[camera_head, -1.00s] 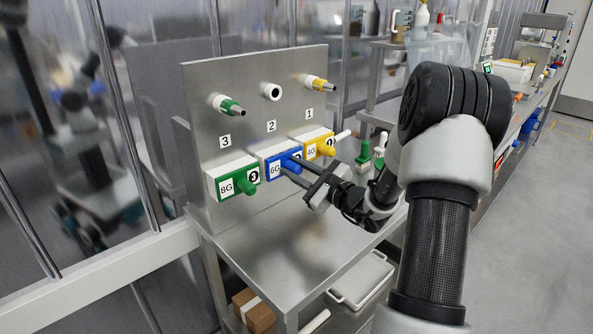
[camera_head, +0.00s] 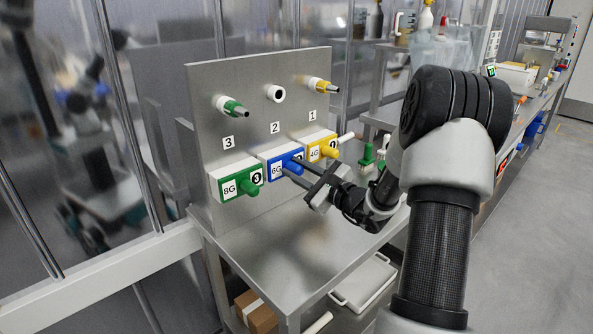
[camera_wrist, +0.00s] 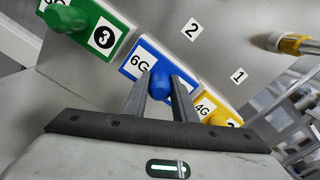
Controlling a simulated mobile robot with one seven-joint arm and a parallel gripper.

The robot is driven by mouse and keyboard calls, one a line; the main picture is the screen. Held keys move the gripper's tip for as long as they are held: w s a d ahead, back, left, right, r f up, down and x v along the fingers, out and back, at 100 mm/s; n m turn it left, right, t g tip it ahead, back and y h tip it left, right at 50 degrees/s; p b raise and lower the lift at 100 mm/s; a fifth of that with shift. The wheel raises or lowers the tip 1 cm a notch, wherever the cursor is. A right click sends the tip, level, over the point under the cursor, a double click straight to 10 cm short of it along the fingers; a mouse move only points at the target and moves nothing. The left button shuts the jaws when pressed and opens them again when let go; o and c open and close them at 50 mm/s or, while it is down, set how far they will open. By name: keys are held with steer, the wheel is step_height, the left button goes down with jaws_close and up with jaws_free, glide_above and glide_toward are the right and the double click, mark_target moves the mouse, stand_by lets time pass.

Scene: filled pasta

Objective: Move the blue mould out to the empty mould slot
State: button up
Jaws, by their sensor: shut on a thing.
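The blue mould (camera_head: 270,166), labelled 6G, sits in the panel between the green and yellow moulds, below the number 2. It also shows in the wrist view (camera_wrist: 133,62), with its round blue knob toward me. My gripper (camera_head: 292,172) reaches it from the right. In the wrist view my gripper's fingers (camera_wrist: 161,94) are shut on the blue knob, one on each side. The fingertips partly hide the knob and the mould's number. The steel panel (camera_head: 290,80) stands upright. An empty round white-rimmed socket (camera_head: 278,94) is above the number 2.
The green mould (camera_head: 228,187), labelled 8G, is close on the left, and the yellow mould (camera_head: 316,150), labelled 4G, on the right. Green-tipped (camera_head: 230,106) and yellow-tipped (camera_head: 320,85) nozzles stick out above. The steel table (camera_head: 300,235) in front is mostly clear.

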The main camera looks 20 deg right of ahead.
steer(key=shift+w+r, duration=0.1)
steer(key=shift+r, duration=0.05)
steer(key=o, duration=1)
steer(key=shift+o, duration=0.7)
steer(key=shift+a, duration=0.1)
steer(key=shift+o, duration=1)
steer(key=shift+v, duration=3.6)
